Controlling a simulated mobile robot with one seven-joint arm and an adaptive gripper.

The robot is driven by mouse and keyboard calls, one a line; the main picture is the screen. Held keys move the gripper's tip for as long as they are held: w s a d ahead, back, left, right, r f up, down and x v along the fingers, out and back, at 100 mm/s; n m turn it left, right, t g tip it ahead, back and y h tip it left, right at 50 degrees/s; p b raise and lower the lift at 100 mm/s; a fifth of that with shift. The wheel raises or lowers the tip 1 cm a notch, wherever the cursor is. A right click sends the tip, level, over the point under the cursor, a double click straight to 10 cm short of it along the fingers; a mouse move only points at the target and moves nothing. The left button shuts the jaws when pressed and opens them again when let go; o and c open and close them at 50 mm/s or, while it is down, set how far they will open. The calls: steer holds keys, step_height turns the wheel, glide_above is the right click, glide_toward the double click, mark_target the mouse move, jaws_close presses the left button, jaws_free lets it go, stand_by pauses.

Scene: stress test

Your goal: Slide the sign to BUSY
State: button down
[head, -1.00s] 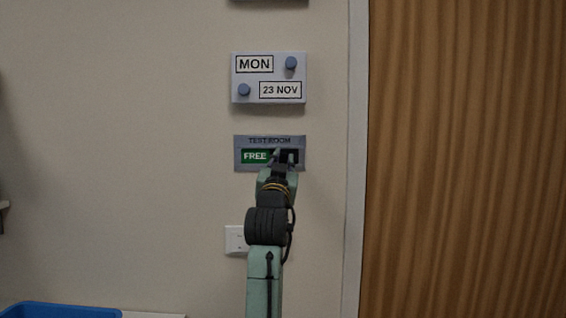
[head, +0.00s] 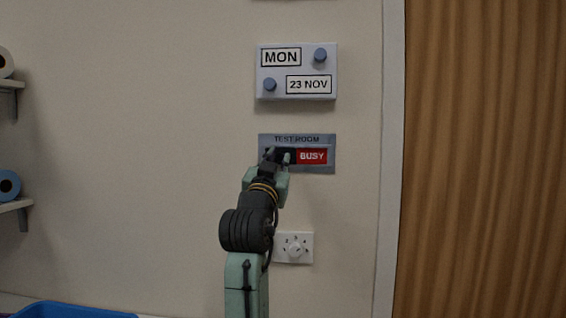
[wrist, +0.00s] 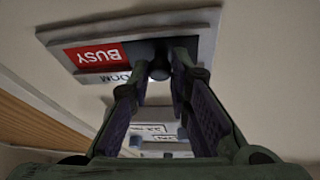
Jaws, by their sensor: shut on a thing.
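The sign (head: 328,141) is a grey plate on the wall reading "TEST ROOM". Its right part shows a red "BUSY" panel (head: 312,157); no green "FREE" panel shows. My gripper (head: 277,156) is at the left part of the sign's window. In the wrist view the red panel (wrist: 97,55) appears upside down at the left, and my gripper (wrist: 160,62) is shut on a dark round knob (wrist: 159,70) on the sign. The knob is mostly hidden in the head view.
A day-and-date board (head: 296,92) hangs above the sign. A white dial plate (head: 303,257) is below it. A wooden door (head: 480,160) is at the right. Shelves with rolls (head: 8,186) and a blue tray (head: 65,310) are at the left.

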steer(key=c, duration=1.5)
jaws_free()
steer(key=shift+s, duration=0.15)
steer(key=v, duration=1.2)
